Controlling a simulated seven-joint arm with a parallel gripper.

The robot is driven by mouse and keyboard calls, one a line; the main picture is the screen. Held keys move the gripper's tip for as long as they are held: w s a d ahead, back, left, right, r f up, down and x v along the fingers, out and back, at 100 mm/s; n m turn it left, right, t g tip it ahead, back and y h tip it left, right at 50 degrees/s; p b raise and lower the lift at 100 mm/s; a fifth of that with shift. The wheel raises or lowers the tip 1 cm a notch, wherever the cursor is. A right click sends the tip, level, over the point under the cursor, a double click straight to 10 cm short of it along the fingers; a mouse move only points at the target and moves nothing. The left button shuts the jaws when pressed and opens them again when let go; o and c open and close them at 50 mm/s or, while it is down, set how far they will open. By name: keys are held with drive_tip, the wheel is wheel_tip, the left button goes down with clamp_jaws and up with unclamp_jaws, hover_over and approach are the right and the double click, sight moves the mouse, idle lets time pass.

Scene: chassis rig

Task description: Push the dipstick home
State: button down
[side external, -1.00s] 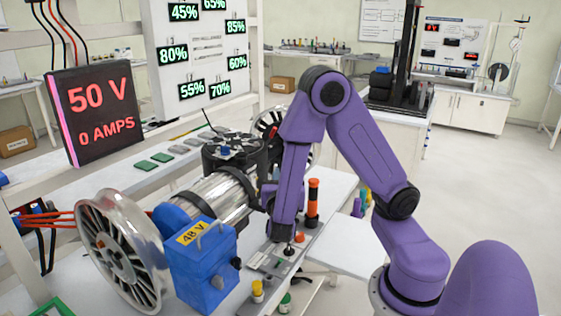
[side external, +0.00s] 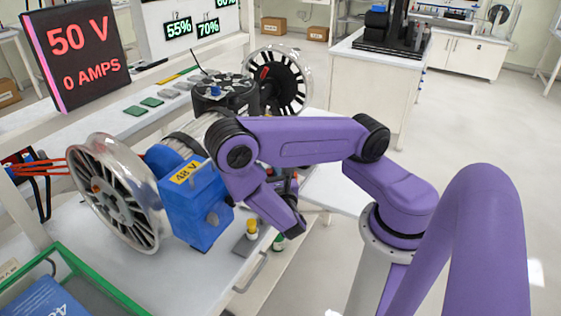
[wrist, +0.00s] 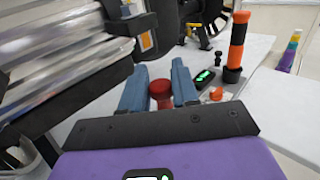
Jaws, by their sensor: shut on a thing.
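In the wrist view my gripper (wrist: 160,88) has its two blue-grey fingers closed on either side of a red knob (wrist: 160,92). What is below the knob is hidden by the gripper's own body, and I cannot tell for sure whether it is the dipstick's handle. In the side view my purple arm crosses in front of the chassis and hides the fingers and what they hold. The chassis has a black motor housing (side external: 226,93), a silver cylinder and a blue 48 V box (side external: 196,205). No dipstick opening can be made out.
An orange-and-black bottle-like tool (wrist: 236,48) stands on the white bench right of my gripper, near a small black meter (wrist: 205,78). Silver chassis tubing (wrist: 65,60) is close on the left. A yellow-capped piece (side external: 252,229) stands at the bench's front edge. A green-rimmed tray (side external: 95,282) is front left.

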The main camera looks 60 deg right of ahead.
drive_tip(key=shift+w+a+n+t+y, duration=0.3)
drive_tip(key=shift+a+n+t+y, duration=0.1)
drive_tip(key=shift+a+y, duration=0.15)
drive_tip(key=shift+w+a+n+t+y, duration=0.3)
drive_tip(key=shift+a+n+t+y, duration=0.1)
drive_tip(key=shift+a+y, duration=0.1)
drive_tip(key=shift+f, duration=2.9)
drive_tip(key=shift+f, duration=2.05)
drive_tip(key=c, duration=0.8)
unclamp_jaws()
drive_tip(key=shift+s, duration=0.1)
drive_tip(key=shift+v, duration=5.95)
drive_tip(key=shift+a, duration=0.1)
